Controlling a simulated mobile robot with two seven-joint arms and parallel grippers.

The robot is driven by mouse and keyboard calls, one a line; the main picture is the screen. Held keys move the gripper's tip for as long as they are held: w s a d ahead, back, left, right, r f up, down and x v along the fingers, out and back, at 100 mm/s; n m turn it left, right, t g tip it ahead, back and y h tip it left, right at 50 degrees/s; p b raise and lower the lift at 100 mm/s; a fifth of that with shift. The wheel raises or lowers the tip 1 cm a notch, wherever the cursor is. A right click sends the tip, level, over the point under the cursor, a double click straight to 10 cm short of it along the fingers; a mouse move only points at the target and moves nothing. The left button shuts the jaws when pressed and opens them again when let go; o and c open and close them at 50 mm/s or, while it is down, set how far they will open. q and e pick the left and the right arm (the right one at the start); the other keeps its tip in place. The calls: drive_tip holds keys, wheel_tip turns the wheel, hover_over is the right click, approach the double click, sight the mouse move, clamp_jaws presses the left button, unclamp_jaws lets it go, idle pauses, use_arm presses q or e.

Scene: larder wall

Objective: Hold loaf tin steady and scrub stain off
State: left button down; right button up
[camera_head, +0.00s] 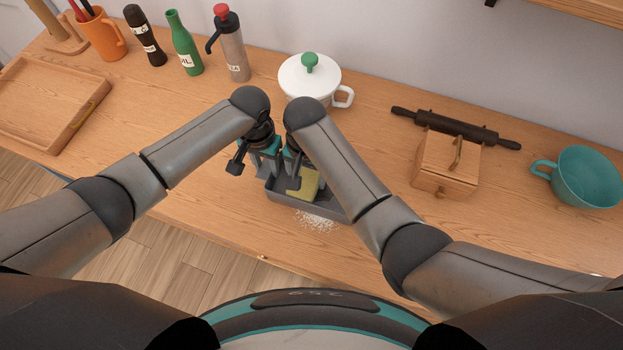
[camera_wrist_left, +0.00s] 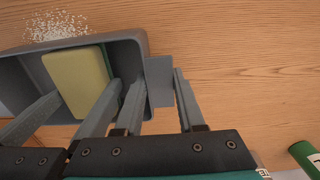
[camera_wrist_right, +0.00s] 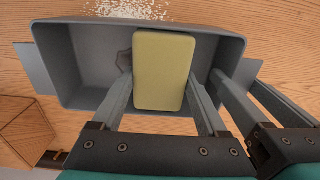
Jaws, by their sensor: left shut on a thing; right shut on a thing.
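The grey loaf tin (camera_head: 335,209) stands on the wooden counter below my arms. My left gripper (camera_wrist_left: 160,84) is shut on the tin's end tab (camera_wrist_left: 159,68). In the right wrist view, my right gripper (camera_wrist_right: 163,92) is shut on a yellow sponge (camera_wrist_right: 165,70), one finger on each side. The sponge is inside the tin, over its floor; I cannot tell how firmly it touches. A darker grey stain (camera_wrist_right: 124,61) shows on the tin floor beside the sponge, partly hidden by the sponge and a finger.
White grains (camera_head: 316,220) lie spilled in front of the tin. A white lidded pot (camera_head: 306,78) stands behind it. A wooden box (camera_head: 445,165), rolling pin (camera_head: 470,131) and teal cup (camera_head: 588,178) are to the right. Bottles, including a green one (camera_head: 184,48), and a wooden tray (camera_head: 40,105) are left.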

drive_tip(key=shift+r, duration=2.9)
drive_tip(key=shift+d, duration=0.15)
drive_tip(key=shift+d, duration=0.2)
drive_tip(key=shift+f, duration=4.1)
drive_tip(key=shift+s+d+r, duration=0.1)
drive_tip(key=shift+d+r, duration=0.05)
drive_tip(key=shift+d, duration=0.15)
drive_tip(key=shift+c, duration=1.3)
drive_tip(key=shift+s+d, duration=0.2)
drive_tip(key=shift+d, duration=0.35)
drive_tip(key=shift+s+d, duration=0.2)
drive_tip(key=shift+d, duration=0.35)
drive_tip(key=shift+w+a, duration=0.25)
drive_tip(key=shift+a, duration=0.55)
drive_tip(key=shift+w+a, duration=0.25)
drive_tip(key=shift+a, duration=0.55)
drive_tip(key=shift+d+r, duration=0.15)
drive_tip(key=shift+r, duration=3.8)
